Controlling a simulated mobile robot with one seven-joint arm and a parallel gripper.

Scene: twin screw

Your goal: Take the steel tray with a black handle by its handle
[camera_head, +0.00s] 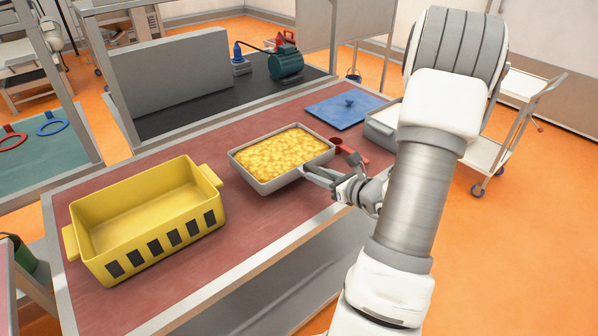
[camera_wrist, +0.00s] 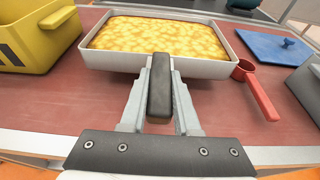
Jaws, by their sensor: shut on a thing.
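The steel tray (camera_head: 266,184) is on the red-brown table, filled with a lumpy yellow layer. In the wrist view its near wall (camera_wrist: 195,69) faces me, and the black handle (camera_wrist: 160,88) sticks out from the middle of that wall toward me. My gripper (camera_wrist: 160,85) is shut on the black handle, one finger on each side of it. In the head view my gripper (camera_head: 318,174) reaches the tray's near right side; the handle is mostly hidden there by the fingers. The tray looks level; I cannot tell whether it touches the table.
A yellow crate (camera_head: 150,240) stands left of the tray. A red scoop (camera_head: 346,152), also in the wrist view (camera_wrist: 257,92), lies close right of the tray. A blue lid (camera_head: 345,109) and a grey container (camera_head: 381,125) sit farther right. The table between crate and tray is clear.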

